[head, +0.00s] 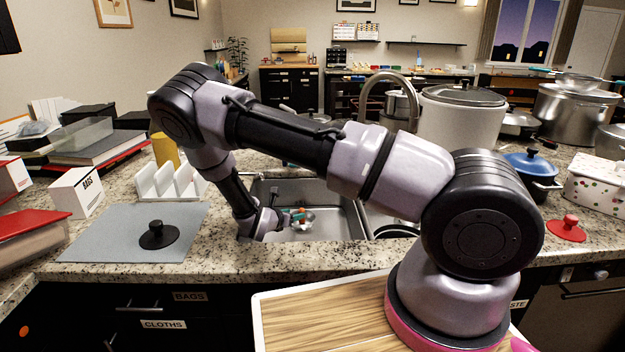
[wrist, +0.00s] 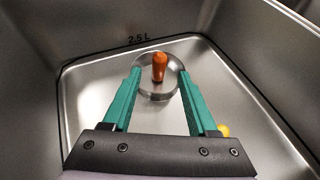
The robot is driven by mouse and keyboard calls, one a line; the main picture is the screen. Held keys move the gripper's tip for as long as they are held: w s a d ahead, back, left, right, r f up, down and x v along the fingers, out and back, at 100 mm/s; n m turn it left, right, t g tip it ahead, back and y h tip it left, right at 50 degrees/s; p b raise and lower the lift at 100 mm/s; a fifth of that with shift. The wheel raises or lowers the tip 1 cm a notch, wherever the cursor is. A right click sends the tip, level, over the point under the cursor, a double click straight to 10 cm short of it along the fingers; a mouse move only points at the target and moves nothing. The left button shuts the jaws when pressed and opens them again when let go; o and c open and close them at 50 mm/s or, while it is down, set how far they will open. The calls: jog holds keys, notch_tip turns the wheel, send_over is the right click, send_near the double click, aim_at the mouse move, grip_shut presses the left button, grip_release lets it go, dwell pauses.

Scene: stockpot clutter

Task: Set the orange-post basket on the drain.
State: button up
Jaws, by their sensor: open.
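The basket (wrist: 158,88) is a round steel disc with an upright orange post (wrist: 159,66), in the sink near the far wall in the wrist view. In the head view the orange post (head: 301,213) shows small inside the sink. My gripper (wrist: 160,72) has teal fingers, open, one on each side of the post with a gap to each. Its fingertips reach over the disc. I cannot make out the drain apart from the disc, nor tell whether the basket sits on it.
The steel sink (head: 345,215) has steep walls close around my gripper, one marked 2.5 L. A small yellow object (wrist: 223,130) lies beside the right finger. A white rack (head: 170,182) and a grey mat with a black knobbed lid (head: 158,238) stand left of the sink.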

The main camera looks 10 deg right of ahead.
jog(key=s+d+r+m+g+y, duration=0.1)
jog(key=s+d+r+m+g, duration=0.2)
jog(key=r+m, duration=0.55)
jog(key=s+d+r+m+g, duration=0.2)
jog(key=s+d+r+m, duration=0.25)
jog(key=r, duration=0.65)
jog(key=s+d+r+m+g+y, duration=0.1)
jog(key=s+d+r+m+g, duration=0.2)
jog(key=r+m, duration=0.55)
jog(key=s+r+m+t+y, duration=0.5)
jog(key=s+r+m+y, duration=0.3)
jog(key=s+r, duration=1.3)
jog(key=m, duration=0.3)
jog(key=shift+s+a+r, duration=0.25)
jog(key=shift+a, duration=0.1)
